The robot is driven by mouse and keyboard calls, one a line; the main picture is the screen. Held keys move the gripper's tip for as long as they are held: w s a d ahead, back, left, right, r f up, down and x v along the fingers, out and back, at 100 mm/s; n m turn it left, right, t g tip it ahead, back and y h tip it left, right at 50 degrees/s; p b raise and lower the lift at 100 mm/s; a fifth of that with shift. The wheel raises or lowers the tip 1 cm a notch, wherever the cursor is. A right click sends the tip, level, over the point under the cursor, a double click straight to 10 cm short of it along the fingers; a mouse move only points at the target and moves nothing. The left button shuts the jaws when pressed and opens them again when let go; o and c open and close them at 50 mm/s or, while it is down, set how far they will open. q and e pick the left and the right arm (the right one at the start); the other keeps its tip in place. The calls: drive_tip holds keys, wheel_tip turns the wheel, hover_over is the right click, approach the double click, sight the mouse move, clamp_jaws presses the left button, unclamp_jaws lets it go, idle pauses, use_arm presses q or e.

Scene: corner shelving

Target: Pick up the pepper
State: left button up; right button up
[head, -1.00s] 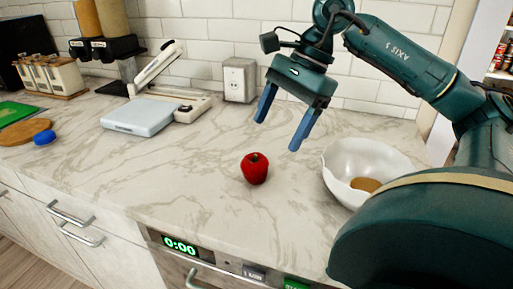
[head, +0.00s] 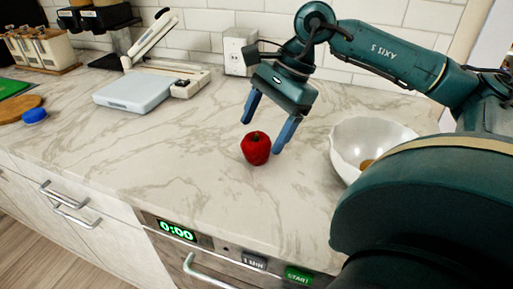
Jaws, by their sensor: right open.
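The red pepper (head: 256,150) with a dark stem stands upright on the marble counter in the middle of the head view. My right gripper (head: 260,138) is open, with its two blue fingers spread and pointing down. Its fingertips show just above and behind the pepper in the picture, one to the upper left and one to the right. I cannot tell whether a finger touches it. Nothing is between the fingers that I can see as held. My left gripper is not in view.
A white bowl (head: 356,140) with something brown inside stands right of the pepper, partly hidden by my right arm. A pale scale-like appliance (head: 134,91) and a blue lid (head: 35,116) are at left. The counter left of the pepper is clear.

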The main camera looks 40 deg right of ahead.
sight(260, 136)
drive_tip(key=x, duration=0.5)
drive_tip(key=shift+w+d, duration=0.1)
drive_tip(key=shift+d, duration=0.1)
drive_tip(key=shift+c, duration=0.5)
drive_tip(key=c, duration=1)
drive_tip(key=shift+o, duration=0.2)
